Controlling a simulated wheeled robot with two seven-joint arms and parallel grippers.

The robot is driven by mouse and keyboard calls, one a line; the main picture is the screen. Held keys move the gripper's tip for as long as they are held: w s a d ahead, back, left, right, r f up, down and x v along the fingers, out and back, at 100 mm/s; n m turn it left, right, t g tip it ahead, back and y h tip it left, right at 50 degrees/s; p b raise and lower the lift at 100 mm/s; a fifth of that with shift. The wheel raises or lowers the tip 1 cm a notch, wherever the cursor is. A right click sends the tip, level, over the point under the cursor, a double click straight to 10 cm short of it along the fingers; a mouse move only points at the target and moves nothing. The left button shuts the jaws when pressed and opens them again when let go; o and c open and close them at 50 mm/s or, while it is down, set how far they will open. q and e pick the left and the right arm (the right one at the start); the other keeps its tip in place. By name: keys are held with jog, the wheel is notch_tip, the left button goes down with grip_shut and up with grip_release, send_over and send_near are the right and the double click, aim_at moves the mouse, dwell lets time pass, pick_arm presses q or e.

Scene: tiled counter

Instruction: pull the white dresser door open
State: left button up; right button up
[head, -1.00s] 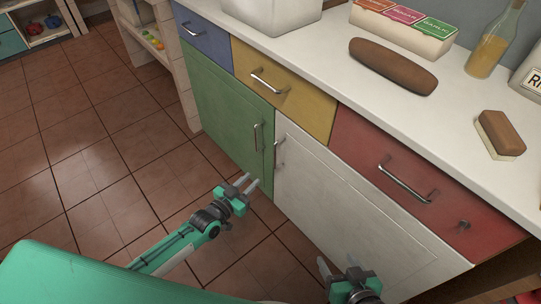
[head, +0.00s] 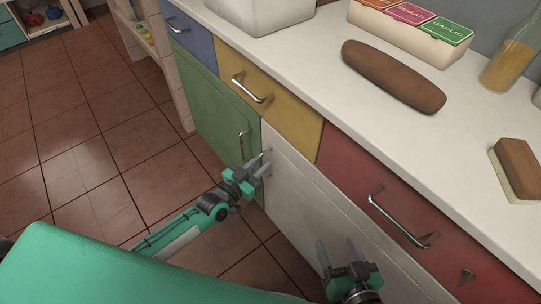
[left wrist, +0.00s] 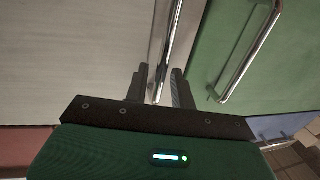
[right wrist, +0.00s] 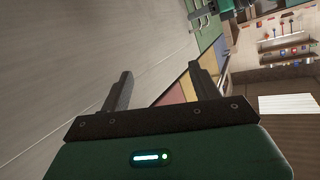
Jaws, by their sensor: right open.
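The white dresser door (head: 312,208) is at the middle of the head view and looks closed, flush with the dresser front. Its metal handle (left wrist: 166,50) is upright near the door's edge by the green door. My left gripper (head: 266,163) is at this handle; in the left wrist view its fingers (left wrist: 160,85) are on either side of the bar. I cannot tell whether they press on it. In the head view the fingers largely hide the handle. My right gripper (head: 338,252) is open and empty, in front of the white door's lower right part.
The green door (head: 215,110) with its own handle (head: 242,145) is beside the white door. Yellow (head: 265,85) and red (head: 410,220) drawers with protruding handles are above. A brown loaf-shaped object (head: 393,77) lies on the counter. The tiled floor (head: 90,150) at left is clear.

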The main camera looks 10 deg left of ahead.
pick_arm(q)
jog(key=shift+w+d, duration=0.25)
jog(key=shift+w, duration=0.2)
grip_shut()
jog(key=shift+s, duration=0.1)
